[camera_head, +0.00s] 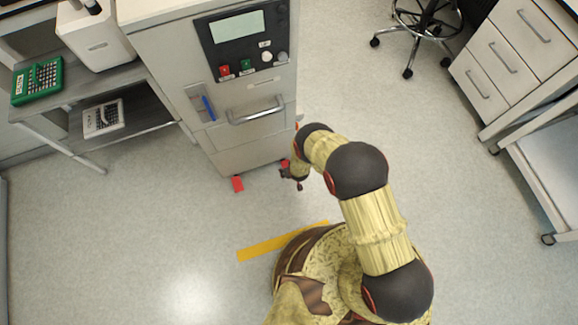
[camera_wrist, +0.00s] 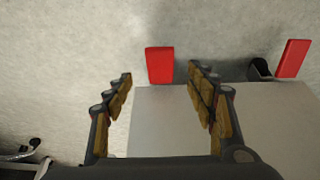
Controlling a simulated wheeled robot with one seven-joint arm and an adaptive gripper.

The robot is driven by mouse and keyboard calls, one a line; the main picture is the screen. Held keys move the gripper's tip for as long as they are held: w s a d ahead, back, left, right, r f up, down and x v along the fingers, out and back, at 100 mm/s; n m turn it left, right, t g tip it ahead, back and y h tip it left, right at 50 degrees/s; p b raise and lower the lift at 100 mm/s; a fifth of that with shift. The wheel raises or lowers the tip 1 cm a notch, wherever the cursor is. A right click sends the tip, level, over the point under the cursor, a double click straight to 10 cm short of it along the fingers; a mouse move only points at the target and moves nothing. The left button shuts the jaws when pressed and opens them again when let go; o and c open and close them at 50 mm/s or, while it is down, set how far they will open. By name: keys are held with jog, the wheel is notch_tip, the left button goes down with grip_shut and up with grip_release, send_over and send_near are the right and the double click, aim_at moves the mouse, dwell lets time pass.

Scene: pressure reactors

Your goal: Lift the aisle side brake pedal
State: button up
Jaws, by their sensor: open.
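Two red brake pedals stick out at the floor under the grey cabinet (camera_head: 240,160). In the head view one pedal (camera_head: 237,183) is at its left front corner, and the other (camera_head: 284,163) is at its right, partly hidden near my gripper (camera_head: 297,182). The right one seems to be the aisle side pedal. In the wrist view a red pedal (camera_wrist: 160,65) lies ahead of the space between the fingers of my open gripper (camera_wrist: 160,85), with nothing held. The other pedal (camera_wrist: 293,58) is farther right, beside a dark caster.
The cabinet's front has a drawer handle (camera_head: 256,111) and a control panel (camera_head: 246,42) above my gripper. A low side table (camera_head: 132,116) stands left. A wheeled chair (camera_head: 424,22) and drawers (camera_head: 497,64) are right. The floor around a yellow strip (camera_head: 262,246) is mostly clear.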

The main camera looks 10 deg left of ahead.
jog(key=b+x, duration=0.3)
jog(key=x, duration=0.3)
jog(key=shift+f, duration=0.4)
jog(key=shift+c, duration=0.8)
grip_shut()
